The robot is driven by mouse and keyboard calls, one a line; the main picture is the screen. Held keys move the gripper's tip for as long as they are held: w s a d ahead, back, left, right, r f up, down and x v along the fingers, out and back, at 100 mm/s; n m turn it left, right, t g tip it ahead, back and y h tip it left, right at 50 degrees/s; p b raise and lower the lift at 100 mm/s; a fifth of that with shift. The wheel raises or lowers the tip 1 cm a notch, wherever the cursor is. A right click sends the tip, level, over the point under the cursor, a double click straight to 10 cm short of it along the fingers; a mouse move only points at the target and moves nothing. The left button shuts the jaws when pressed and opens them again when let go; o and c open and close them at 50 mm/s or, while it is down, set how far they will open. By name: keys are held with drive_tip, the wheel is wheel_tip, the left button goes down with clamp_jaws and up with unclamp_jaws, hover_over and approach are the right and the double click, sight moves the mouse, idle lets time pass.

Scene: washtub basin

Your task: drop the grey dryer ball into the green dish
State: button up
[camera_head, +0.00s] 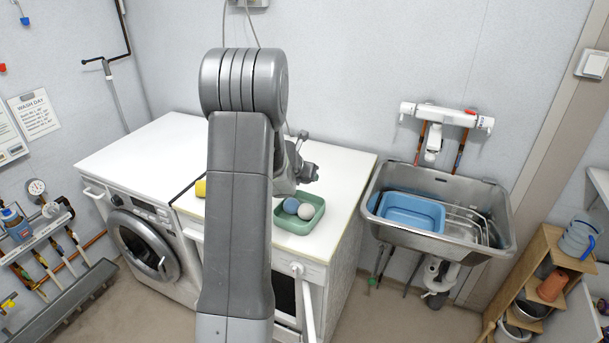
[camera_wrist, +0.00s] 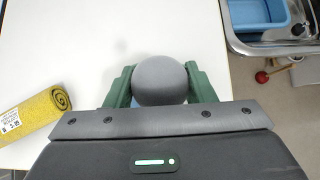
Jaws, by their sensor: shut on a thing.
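The grey dryer ball (camera_wrist: 160,76) sits between the two green fingers of my gripper (camera_wrist: 160,86) in the wrist view. My gripper is shut on it. In the head view I cannot make out this ball, and my arm hides much of the area. The green dish (camera_head: 299,228) stands on the white worktop near its right front part in the head view. It holds a blue ball (camera_head: 291,206) and a pale, whitish ball (camera_head: 306,212). In the wrist view I cannot make out the dish.
A yellow roll (camera_wrist: 32,114) with a label lies on the worktop, left of my gripper; it shows partly in the head view (camera_head: 201,188). The metal sink (camera_head: 395,233) with a blue basin (camera_head: 412,212) is to the right, past a gap. The worktop's back is clear.

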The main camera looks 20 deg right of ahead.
drive_tip(key=shift+s+a+f+b, duration=0.1)
drive_tip(key=shift+f+b, duration=0.35)
drive_tip(key=shift+f, duration=0.1)
wheel_tip(320, 180, down, 5)
drive_tip(key=b, duration=0.4)
drive_tip(key=shift+r, duration=0.1)
drive_tip(key=o, duration=1)
drive_tip(key=shift+o, duration=0.2)
drive_tip(key=shift+r, duration=0.1)
drive_tip(key=p+v, duration=0.2)
drive_tip(key=v, duration=1.1)
drive_tip(key=shift+a+r, duration=0.25)
drive_tip(key=shift+r, duration=0.05)
